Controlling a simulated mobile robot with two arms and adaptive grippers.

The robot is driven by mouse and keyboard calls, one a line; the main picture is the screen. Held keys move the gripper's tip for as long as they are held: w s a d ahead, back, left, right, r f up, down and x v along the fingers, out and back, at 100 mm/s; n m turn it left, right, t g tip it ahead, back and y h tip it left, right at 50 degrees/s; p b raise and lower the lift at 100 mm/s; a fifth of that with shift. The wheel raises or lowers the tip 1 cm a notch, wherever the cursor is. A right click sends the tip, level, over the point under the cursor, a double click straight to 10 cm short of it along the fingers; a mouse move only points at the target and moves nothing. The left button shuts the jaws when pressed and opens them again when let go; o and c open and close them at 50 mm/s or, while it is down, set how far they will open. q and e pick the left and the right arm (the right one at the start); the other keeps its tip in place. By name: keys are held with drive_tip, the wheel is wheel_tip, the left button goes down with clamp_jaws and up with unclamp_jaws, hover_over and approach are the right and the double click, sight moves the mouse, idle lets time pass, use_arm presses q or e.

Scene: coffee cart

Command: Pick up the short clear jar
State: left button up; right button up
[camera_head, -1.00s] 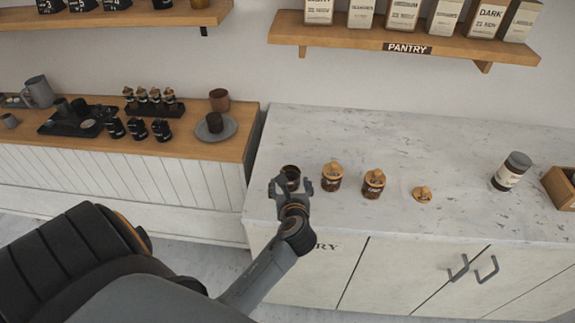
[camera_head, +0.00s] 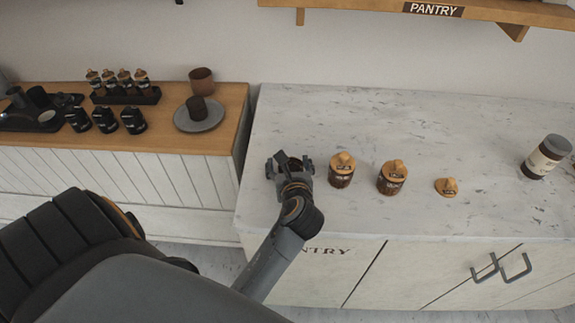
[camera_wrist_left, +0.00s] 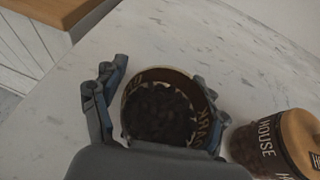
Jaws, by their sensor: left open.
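The short clear jar (camera_wrist_left: 160,108) is lidless, has dark contents that look like coffee beans, and carries a dark label. It stands on the marble counter in the left wrist view, between the two fingers of my left gripper (camera_wrist_left: 158,100). The fingers are open on either side of it. A gap shows at the left finger; whether the right finger touches the jar is unclear. In the head view my left gripper (camera_head: 289,166) is at the counter's left part and mostly hides the jar. My right gripper is not in view.
Two jars with wooden lids (camera_head: 342,170) (camera_head: 392,177) stand just right of the gripper; the nearer one (camera_wrist_left: 268,145) is close to the right finger. A loose wooden lid (camera_head: 446,187) and a dark-capped jar (camera_head: 546,157) are further right. The counter (camera_head: 400,125) behind is clear.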

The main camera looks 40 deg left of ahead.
use_arm(q)
drive_tip(key=shift+s+d+r, duration=0.1)
drive_tip(key=shift+s, duration=0.05)
drive_tip(key=shift+d, duration=0.15)
drive_tip(key=c, duration=1.3)
drive_tip(key=shift+c, duration=1)
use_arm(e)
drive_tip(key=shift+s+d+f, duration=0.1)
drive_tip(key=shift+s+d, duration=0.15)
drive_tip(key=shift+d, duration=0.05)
use_arm(q)
clamp_jaws()
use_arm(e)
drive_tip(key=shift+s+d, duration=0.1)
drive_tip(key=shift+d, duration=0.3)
